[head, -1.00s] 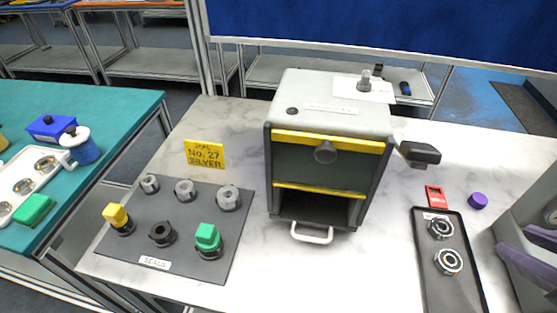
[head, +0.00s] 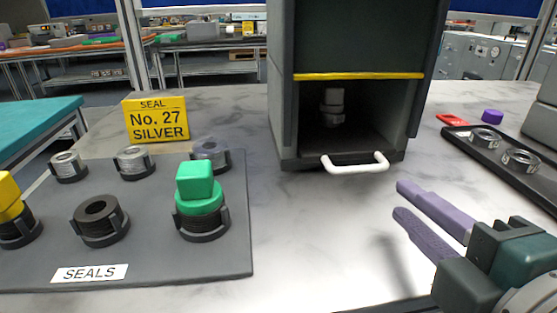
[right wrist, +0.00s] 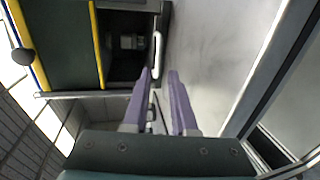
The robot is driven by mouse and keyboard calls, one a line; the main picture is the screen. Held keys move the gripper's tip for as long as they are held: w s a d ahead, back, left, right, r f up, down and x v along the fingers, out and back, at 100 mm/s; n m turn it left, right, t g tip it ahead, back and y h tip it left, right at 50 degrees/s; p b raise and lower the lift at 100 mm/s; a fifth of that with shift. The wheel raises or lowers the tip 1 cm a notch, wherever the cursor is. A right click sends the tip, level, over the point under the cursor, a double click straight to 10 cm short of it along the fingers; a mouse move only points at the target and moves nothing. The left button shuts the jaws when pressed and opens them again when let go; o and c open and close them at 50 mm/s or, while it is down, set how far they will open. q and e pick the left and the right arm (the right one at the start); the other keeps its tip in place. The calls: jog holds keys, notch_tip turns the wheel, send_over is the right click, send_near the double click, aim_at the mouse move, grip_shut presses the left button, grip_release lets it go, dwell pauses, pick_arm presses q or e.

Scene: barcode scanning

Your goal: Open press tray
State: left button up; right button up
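The press (head: 285,90) is a dark grey box on the marble-patterned table, with a yellow strip above its open lower bay. The press tray (head: 300,162) sits inside the bay, its white handle (head: 355,163) sticking out in front. A small grey metal piece (head: 333,105) stands inside the bay. My right gripper (head: 401,201) has purple fingers, spread apart and empty, in front and to the right of the handle, not touching it. The right wrist view shows the handle (right wrist: 157,55) just beyond the open fingertips (right wrist: 159,73). My left gripper is out of view.
A grey seals board (head: 150,235) with several holders and a green-topped stamp (head: 198,190) lies left. A yellow sign (head: 156,118) reads "No. 27 SILVER". A black tray (head: 490,150) with rings lies right. Table between board and gripper is clear.

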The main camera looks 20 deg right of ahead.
aim_at(370, 170)
jog(key=x, duration=0.9)
jog(key=shift+w+d+p, duration=0.2)
jog(key=shift+p, duration=0.15)
grip_shut()
dwell(0.9)
